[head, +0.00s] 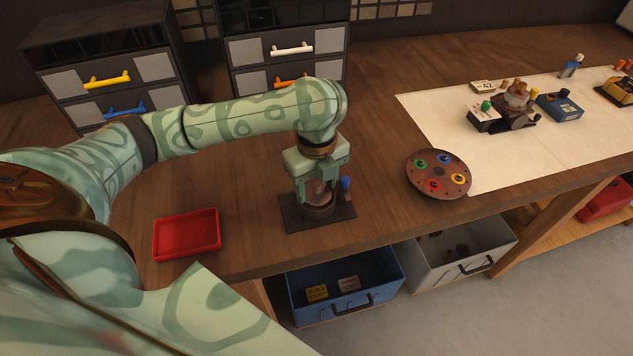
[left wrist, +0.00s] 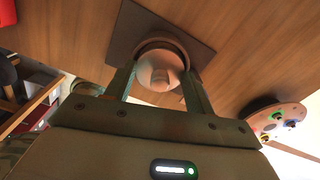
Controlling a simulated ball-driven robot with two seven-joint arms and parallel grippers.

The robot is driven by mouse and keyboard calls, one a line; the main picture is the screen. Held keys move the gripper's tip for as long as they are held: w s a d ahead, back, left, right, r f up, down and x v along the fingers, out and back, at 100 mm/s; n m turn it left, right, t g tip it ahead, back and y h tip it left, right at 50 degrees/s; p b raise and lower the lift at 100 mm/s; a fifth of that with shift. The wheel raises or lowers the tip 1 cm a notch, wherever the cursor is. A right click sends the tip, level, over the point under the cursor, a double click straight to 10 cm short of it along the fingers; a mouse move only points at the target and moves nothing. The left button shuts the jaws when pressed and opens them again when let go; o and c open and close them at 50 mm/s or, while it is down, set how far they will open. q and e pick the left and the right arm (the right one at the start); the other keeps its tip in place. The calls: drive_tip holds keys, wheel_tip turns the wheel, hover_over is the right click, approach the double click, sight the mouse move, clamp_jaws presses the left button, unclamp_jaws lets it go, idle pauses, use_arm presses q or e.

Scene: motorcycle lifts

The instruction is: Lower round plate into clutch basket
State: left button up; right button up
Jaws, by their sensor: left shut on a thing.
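My left gripper (head: 319,184) points down over the dark square base (head: 341,215) near the table's front edge. It is shut on the round plate (head: 317,191), a coppery piece partly hidden by the fingers. In the left wrist view the round plate (left wrist: 160,74) shows pale between the two fingers. The clutch basket (head: 318,211) is a short brown cylinder on the base, right below the fingers. Its rim also shows around the plate in the left wrist view (left wrist: 163,44). I cannot tell whether the plate is inside the basket or just above it. My right gripper is not in view.
A small blue-topped item (head: 345,184) stands close beside the gripper. A red tray (head: 187,234) lies to the left. A brown disc with coloured knobs (head: 438,174) lies to the right, by a pale mat (head: 430,115) with parts. Drawer units (head: 105,60) stand behind.

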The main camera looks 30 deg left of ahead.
use_arm(q)
drive_tip(key=shift+f, duration=0.3)
